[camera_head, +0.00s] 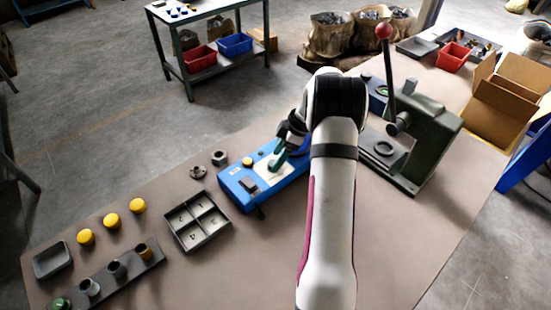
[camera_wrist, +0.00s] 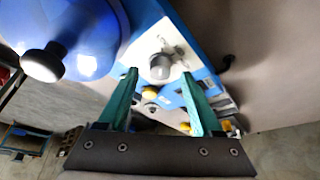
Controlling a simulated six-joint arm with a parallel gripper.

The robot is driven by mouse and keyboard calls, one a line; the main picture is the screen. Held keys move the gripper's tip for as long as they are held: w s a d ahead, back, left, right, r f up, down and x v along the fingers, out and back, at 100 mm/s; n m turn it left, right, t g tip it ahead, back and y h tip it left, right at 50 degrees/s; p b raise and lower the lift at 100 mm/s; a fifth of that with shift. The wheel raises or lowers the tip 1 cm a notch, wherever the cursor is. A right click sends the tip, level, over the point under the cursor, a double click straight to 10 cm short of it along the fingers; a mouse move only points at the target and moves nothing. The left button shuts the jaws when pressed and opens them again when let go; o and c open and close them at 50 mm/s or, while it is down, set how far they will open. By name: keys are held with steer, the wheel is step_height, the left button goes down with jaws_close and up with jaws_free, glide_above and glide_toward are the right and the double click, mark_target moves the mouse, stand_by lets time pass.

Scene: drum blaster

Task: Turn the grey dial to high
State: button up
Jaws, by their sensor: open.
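The blue machine (camera_head: 232,181) stands on the table, with a white panel (camera_head: 265,172) on its top. In the wrist view, the grey dial (camera_wrist: 160,67) sits on that white panel (camera_wrist: 146,45), with faint markings beside it. My gripper (camera_head: 280,158) is over the panel, its green fingers pointing down. In the wrist view, my gripper (camera_wrist: 159,75) is open, with one fingertip on each side of the dial and visible gaps. I cannot tell whether the tips are down at dial height. In the head view the dial is hidden by my gripper.
A blue rounded cover with a black knob (camera_wrist: 43,64) is close by at left in the wrist view. A green lever press (camera_head: 425,130) stands right of my arm. A divided tray (camera_head: 197,220), yellow caps (camera_head: 111,221) and nuts (camera_head: 219,157) lie left of the machine.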

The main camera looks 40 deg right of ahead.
steer(key=shift+x, duration=0.85)
jaws_close()
